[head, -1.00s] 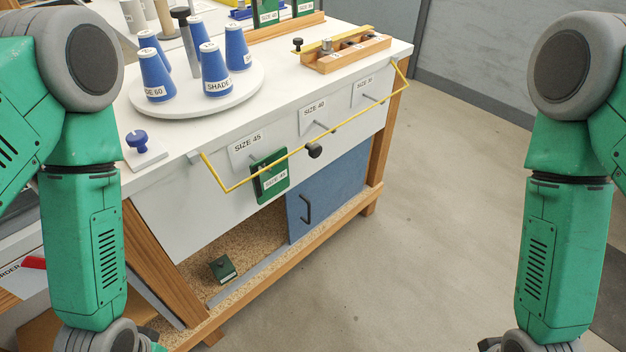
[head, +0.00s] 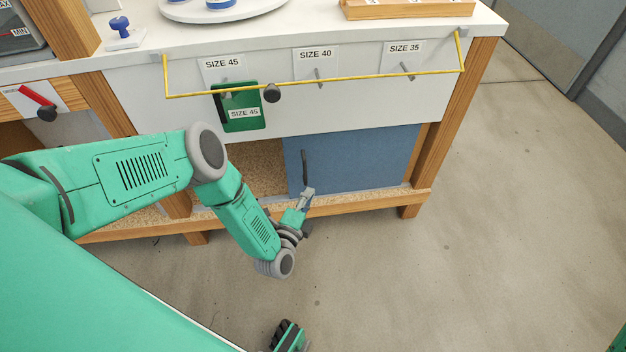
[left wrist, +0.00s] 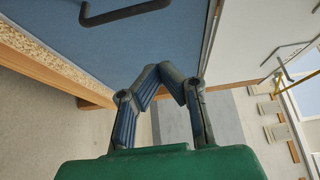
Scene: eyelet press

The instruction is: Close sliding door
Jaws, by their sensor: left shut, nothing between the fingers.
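The blue sliding door (head: 375,160) covers the right part of the opening under the bench. Its dark upright handle (head: 304,165) is near its left edge. The left part of the opening (head: 255,165) is uncovered. My left gripper (head: 308,190) is shut and empty, close to the handle's lower end in the head view. In the left wrist view the fingertips (left wrist: 168,72) point toward the blue door (left wrist: 150,40), and the handle (left wrist: 125,14) shows beyond them, apart from them. My right gripper cannot be made out.
A yellow bar (head: 315,87) and a dark knob (head: 271,93) stick out from the bench front above the door. A green tag (head: 240,115) hangs there. A wooden rail (head: 340,207) runs below the door. The floor at right is clear.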

